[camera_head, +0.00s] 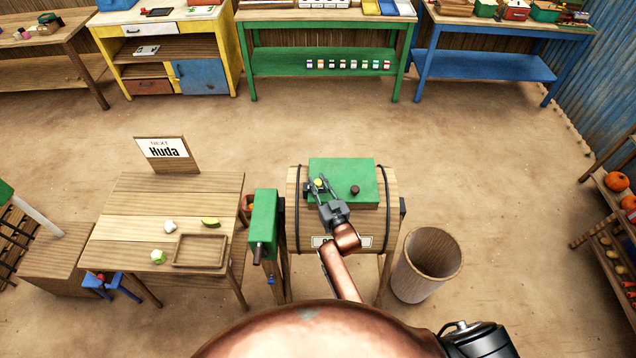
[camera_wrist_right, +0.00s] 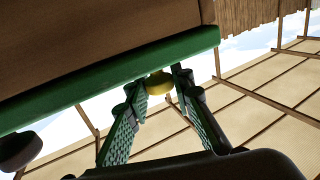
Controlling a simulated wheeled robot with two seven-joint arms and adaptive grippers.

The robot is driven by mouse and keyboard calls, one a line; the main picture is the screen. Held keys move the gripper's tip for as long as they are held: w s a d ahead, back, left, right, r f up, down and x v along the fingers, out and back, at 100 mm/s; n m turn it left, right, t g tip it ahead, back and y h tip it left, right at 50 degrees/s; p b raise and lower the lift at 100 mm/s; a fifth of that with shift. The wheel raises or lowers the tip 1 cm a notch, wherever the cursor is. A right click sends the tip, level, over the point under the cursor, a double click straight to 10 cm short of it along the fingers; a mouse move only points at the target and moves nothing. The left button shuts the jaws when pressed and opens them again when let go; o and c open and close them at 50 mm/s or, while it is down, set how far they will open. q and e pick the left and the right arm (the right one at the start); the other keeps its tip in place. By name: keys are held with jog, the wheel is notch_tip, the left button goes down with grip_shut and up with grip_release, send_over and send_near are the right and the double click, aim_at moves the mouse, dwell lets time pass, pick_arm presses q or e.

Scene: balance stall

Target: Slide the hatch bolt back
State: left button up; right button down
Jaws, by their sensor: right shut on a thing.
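The green hatch (camera_head: 343,168) lies on top of a wooden barrel (camera_head: 374,226) with dark bands. A yellow knob (camera_head: 318,183) is on the hatch's left part; I take it as the bolt's knob. A dark knob (camera_head: 355,190) is to its right. My right gripper (camera_head: 320,184) reaches in from below, its fingers on either side of the yellow knob and shut on it. In the right wrist view the yellow knob (camera_wrist_right: 159,84) shows between the fingertips, under the green hatch edge (camera_wrist_right: 110,80). The bolt itself is hidden. My left gripper is not in view.
A green box with a crank (camera_head: 264,225) is at the barrel's left. A wooden table (camera_head: 130,205) with a tray (camera_head: 200,263), vegetables and a "Huda" sign (camera_head: 163,148) stands further left. An open bin (camera_head: 426,265) stands right of the barrel. Floor behind is clear.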

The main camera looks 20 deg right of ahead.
jog(key=shift+d, duration=0.3)
jog(key=d, duration=0.1)
jog(key=s+d+p, duration=0.1)
jog(key=shift+d, duration=0.35)
jog(key=c, duration=2.1)
grip_release()
jog(key=o, duration=0.4)
jog(key=shift+d, duration=0.2)
jog(key=shift+a, duration=0.2)
